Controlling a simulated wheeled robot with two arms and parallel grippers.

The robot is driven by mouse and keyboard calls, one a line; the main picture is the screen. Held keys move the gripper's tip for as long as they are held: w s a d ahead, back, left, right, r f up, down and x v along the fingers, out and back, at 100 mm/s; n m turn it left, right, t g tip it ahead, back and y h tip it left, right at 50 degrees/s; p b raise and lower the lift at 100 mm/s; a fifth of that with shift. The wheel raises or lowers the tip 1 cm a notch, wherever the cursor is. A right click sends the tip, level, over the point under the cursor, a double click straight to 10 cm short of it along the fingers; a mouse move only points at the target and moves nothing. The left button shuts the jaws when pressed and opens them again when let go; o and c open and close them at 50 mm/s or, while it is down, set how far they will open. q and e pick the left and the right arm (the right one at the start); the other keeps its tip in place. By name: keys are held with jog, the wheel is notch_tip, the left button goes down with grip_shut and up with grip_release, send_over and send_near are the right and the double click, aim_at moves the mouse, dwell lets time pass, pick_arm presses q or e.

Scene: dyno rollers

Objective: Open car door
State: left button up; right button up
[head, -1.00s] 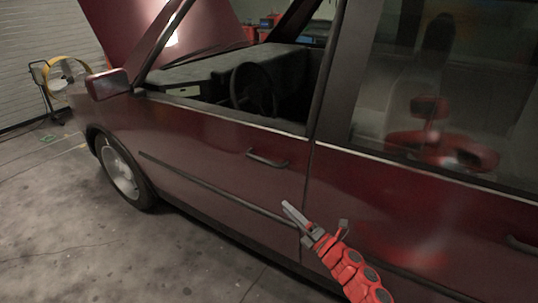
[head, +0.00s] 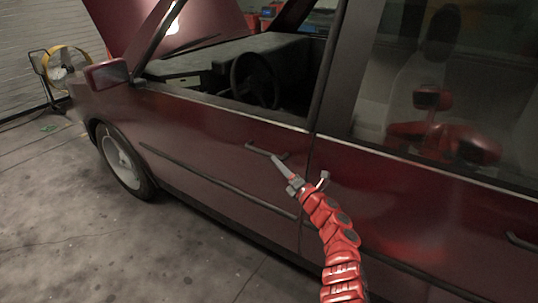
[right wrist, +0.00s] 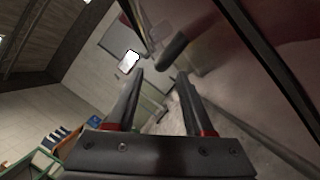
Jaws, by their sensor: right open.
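The dark red car's front door (head: 210,140) is closed, and its window opening has no visible glass. Its dark handle (head: 258,149) sits near the door's rear edge. My right gripper (head: 277,160) is at the handle's rear end, covering part of it. In the right wrist view the two fingers of my right gripper (right wrist: 160,78) are apart with nothing between them. A dark bar that looks like the handle (right wrist: 173,48) lies just beyond the fingertips. I cannot tell whether they touch. My left gripper is not in view.
The side mirror (head: 107,74) sticks out at the front of the door. The rear door (head: 420,200) is closed, and its window reflects red robot parts. The hood is raised. A yellow fan (head: 66,65) stands at the far left. The floor (head: 100,240) beside the car is clear.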

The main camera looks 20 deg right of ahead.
aim_at(269, 154)
jog(key=x, duration=0.4)
jog(key=shift+d+b, duration=0.15)
jog(key=shift+b, duration=0.25)
jog(key=shift+x, duration=0.85)
jog(key=shift+w+a, duration=0.15)
jog(key=shift+a, duration=0.1)
jog(key=shift+c, duration=0.3)
grip_shut()
